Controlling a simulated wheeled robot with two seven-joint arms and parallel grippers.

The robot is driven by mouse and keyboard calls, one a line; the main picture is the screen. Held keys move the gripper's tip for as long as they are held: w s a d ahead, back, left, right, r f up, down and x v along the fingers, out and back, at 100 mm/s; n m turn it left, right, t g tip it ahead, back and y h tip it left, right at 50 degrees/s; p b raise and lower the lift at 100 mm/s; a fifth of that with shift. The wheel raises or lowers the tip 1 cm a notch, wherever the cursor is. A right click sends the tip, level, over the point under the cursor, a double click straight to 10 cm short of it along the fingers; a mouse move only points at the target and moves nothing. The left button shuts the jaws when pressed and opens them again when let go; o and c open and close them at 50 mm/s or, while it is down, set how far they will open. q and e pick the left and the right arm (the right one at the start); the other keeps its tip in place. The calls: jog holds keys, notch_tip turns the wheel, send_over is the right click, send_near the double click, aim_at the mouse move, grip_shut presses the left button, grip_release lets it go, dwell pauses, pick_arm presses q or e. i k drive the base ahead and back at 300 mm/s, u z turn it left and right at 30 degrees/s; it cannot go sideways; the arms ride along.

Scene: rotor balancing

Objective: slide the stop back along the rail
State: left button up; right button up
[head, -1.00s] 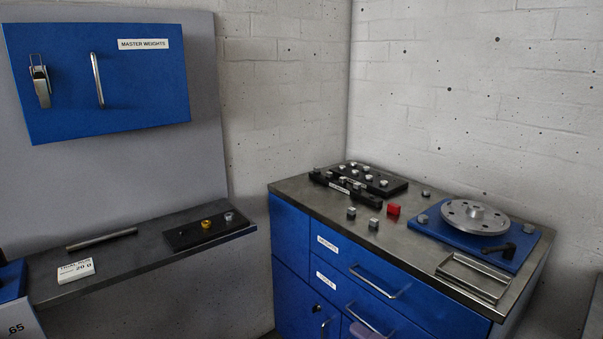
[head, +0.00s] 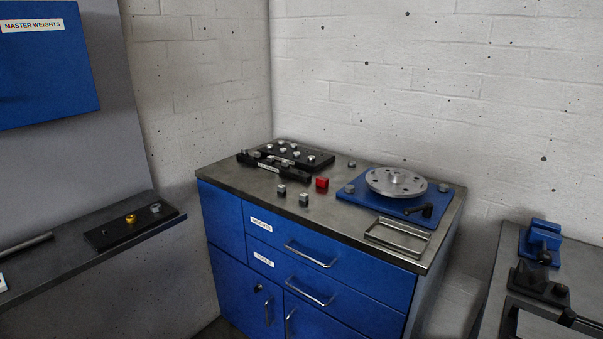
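Neither of my grippers is in view. At the right edge, a second bench (head: 494,284) carries a blue block-shaped fixture (head: 543,236) with a dark knob in front of it. Nearer stands a black fixture (head: 531,273) with small knobs. A dark handle (head: 567,317) shows at the bottom right, beside a light metal-edged frame. Which of these parts is the stop or its rail I cannot tell, and the picture edge cuts the bench off.
A grey shelf (head: 62,262) is at left.

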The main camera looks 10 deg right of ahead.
aim_at(323, 182)
jog(key=i, duration=0.85)
